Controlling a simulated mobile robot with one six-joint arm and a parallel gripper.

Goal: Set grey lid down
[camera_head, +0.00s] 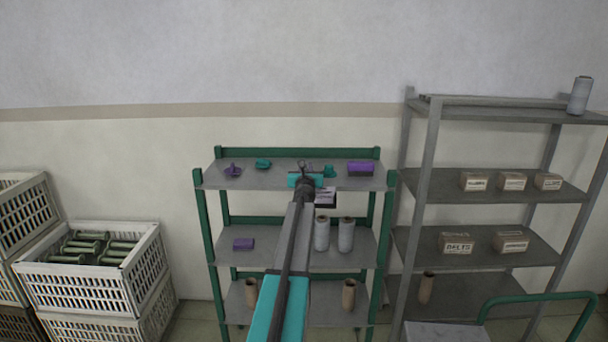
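My gripper (306,167) is at the top shelf (208,180) of the green rack, near the middle of its width. I cannot pick out a grey lid for certain; a small greyish shape shows by the gripper, too small and too covered to name.
Grey spools (346,235) stand below. A grey rack (430,190) stands right, white crates (85,285) left. Bare shelf shows between the left pieces and my gripper.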

